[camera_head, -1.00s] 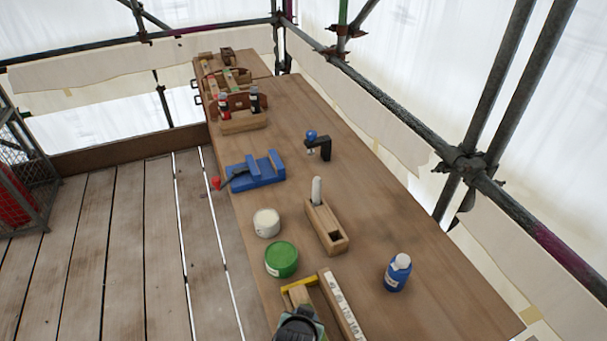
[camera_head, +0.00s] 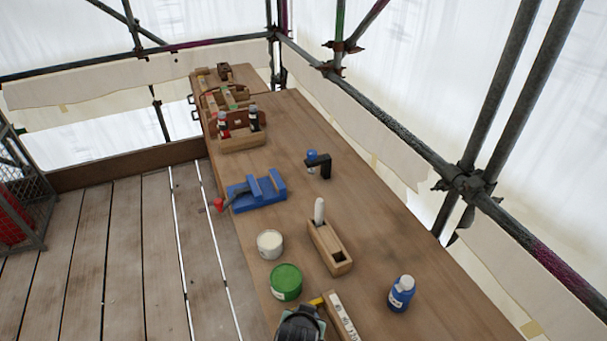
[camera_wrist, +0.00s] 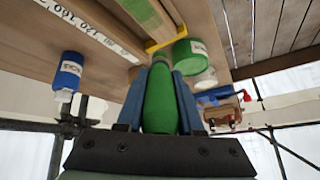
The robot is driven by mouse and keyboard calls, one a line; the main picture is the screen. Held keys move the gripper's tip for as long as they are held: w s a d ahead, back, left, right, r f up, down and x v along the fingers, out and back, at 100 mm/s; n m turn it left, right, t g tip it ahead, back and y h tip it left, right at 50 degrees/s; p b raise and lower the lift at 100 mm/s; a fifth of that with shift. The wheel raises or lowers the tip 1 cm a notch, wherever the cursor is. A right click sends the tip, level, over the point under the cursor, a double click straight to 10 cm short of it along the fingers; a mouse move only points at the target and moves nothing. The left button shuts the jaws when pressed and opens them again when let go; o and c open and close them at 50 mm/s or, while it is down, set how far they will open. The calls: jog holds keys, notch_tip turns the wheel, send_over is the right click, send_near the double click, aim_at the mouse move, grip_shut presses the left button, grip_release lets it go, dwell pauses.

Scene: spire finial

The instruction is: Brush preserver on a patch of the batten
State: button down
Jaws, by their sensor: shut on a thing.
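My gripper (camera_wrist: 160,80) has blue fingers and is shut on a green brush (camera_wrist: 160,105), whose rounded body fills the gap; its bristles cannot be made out. In the head view my dark wrist (camera_head: 302,325) is at the bottom edge and hides most of the batten. The wooden batten (camera_wrist: 112,14) shows at the top of the wrist view with a green patch (camera_wrist: 143,12) on it and a yellow strip (camera_wrist: 165,44) by its end. The brush is in front of that end; contact cannot be told. A green tin (camera_head: 286,283), labelled, stands beside my wrist.
A numbered rule strip (camera_head: 342,318) lies right of my wrist. Nearby stand a white tin (camera_head: 270,244), a wooden box (camera_head: 330,248) and a blue bottle (camera_head: 401,294). A blue vise (camera_head: 258,191) and black clamp (camera_head: 319,166) are farther back. The bench's right side is fairly clear.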

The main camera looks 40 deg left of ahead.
notch_tip(320, 180, up, 2)
jog(key=shift+w+a+p, duration=0.1)
jog(key=shift+p, duration=0.5)
jog(key=shift+r+p, duration=0.3)
jog(key=shift+r, duration=0.2)
jog(key=shift+f, duration=0.1)
jog(key=shift+f, duration=0.1)
jog(key=shift+f+b, duration=0.3)
jog(key=shift+f, duration=0.05)
